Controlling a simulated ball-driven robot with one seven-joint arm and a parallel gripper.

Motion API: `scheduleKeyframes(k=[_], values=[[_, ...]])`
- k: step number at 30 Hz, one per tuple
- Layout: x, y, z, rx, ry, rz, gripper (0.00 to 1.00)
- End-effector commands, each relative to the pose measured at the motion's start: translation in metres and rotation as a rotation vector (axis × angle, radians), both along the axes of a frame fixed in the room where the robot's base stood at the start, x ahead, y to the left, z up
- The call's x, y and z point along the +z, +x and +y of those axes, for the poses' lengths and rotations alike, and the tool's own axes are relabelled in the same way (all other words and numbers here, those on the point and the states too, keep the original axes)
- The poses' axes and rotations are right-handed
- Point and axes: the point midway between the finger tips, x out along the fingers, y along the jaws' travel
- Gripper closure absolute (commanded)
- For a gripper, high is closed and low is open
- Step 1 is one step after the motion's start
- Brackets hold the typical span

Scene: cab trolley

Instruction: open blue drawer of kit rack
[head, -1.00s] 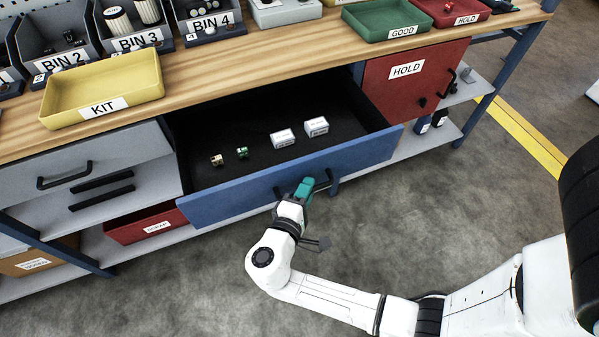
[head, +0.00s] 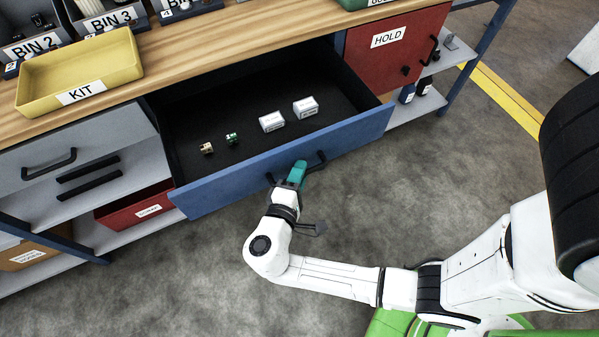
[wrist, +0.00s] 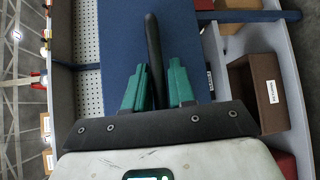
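The blue drawer (head: 235,182) of the kit rack stands well out of the rack, showing its dark inside. Its dark bar handle (head: 320,160) is on the front face. My gripper (head: 297,172) is at this handle, in front of the drawer. In the wrist view the handle (wrist: 153,50) runs between the two green fingers (wrist: 160,88), which look closed around it; part of the handle is hidden down between them.
A yellow KIT tray (head: 128,62) is on the wooden bench top. A grey drawer (head: 95,145) is left of the blue one, and a red HOLD cabinet (head: 415,55) is right. A red bin (head: 120,209) sits on the lower shelf. The floor in front is clear.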

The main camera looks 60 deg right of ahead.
Motion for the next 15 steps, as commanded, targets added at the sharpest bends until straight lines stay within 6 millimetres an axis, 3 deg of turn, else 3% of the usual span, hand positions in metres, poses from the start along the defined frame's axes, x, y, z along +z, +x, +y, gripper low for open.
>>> scheduleKeyframes(k=[7,15], values=[[0.001,-0.002,0.012,0.001,-0.001,-0.001,0.76],[0.008,-0.010,0.062,0.004,0.000,-0.004,0.76]])
